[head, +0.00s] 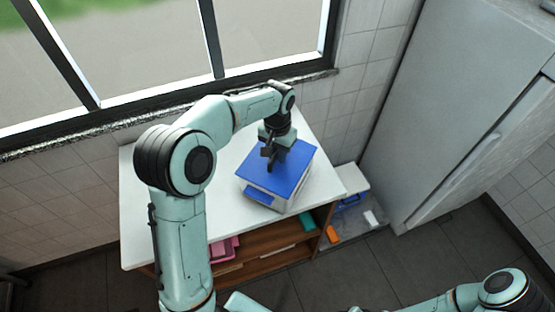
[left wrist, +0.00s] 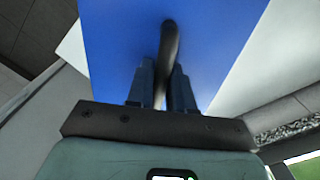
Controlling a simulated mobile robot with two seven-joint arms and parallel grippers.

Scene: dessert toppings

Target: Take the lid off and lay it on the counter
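A white box (head: 265,198) with a blue lid (head: 295,170) stands on the white counter (head: 145,225). The lid appears to sit on top of the box, level with its rim. My left gripper (head: 270,160) points down over the middle of the lid. In the left wrist view the blue lid (left wrist: 120,40) fills the upper middle, and its dark curved handle (left wrist: 169,45) runs between the two fingers. The left gripper's fingers look closed on this handle. The contact is partly hidden by the fingers. My right gripper is out of view; only part of the right arm shows.
The counter is bare to the left of the box and a little to its right. A window (head: 150,45) runs behind it, and a fridge (head: 450,100) stands at the right. Shelves below hold a pink item (head: 225,248). A blue-handled container (head: 350,203) stands low beside the counter.

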